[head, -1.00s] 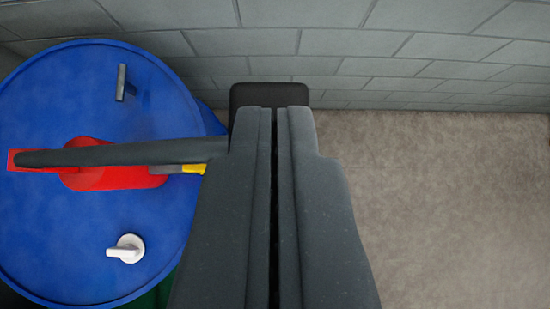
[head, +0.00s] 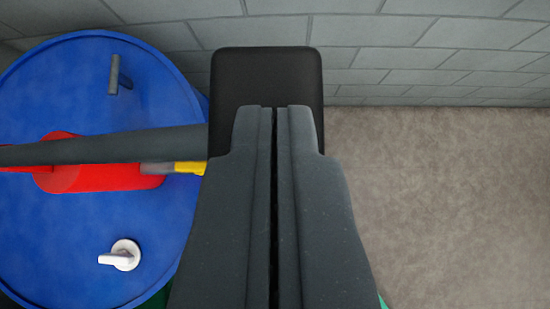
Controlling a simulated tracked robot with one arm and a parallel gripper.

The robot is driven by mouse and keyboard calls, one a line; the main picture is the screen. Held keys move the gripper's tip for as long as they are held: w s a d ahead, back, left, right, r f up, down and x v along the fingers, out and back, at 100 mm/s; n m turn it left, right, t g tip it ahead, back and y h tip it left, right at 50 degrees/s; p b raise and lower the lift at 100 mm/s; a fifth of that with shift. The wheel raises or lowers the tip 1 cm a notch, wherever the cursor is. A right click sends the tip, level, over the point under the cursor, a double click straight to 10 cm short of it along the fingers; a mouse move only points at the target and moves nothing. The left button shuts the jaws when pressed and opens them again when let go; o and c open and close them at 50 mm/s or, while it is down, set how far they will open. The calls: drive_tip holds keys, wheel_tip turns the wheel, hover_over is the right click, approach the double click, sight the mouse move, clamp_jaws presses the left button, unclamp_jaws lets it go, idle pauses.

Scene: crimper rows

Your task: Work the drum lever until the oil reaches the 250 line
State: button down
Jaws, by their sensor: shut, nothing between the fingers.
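The blue drum (head: 70,225) fills the left of the view, seen from above. A red pump body (head: 110,178) sits on its lid. The dark drum lever (head: 110,147) runs from the left across the pump to a wide black end pad (head: 265,75). My gripper (head: 276,108) is shut and empty, its fingertips overlapping the pad in the picture. I cannot tell whether they touch it. A grey spout with a yellow tip (head: 190,168) points right from the pump and ends beside my fingers. No oil and no 250 line show; the area below the spout is hidden.
A grey block wall (head: 430,60) runs along the back. A dark fitting (head: 118,75) and a white tap-like fitting (head: 121,255) stand on the drum lid. Bare brown floor (head: 450,200) lies open at the right. Bits of green show at the bottom edge.

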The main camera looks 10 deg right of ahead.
wheel_tip(320, 180, down, 13)
drive_tip(key=s+d+m+t+y+b, duration=0.1)
drive_tip(key=s+d+y+b, duration=0.1)
drive_tip(key=b, duration=0.3)
drive_tip(key=shift+s, duration=0.2)
drive_tip(key=shift+f, duration=0.2)
drive_tip(key=shift+d, duration=0.1)
drive_tip(key=s+r, duration=0.7)
drive_tip(key=r, duration=0.5)
drive_tip(key=shift+s+d+m+t, duration=0.15)
drive_tip(key=shift+s+m+t, duration=0.15)
drive_tip(key=shift+s+t, duration=0.1)
drive_tip(key=shift+r, duration=0.1)
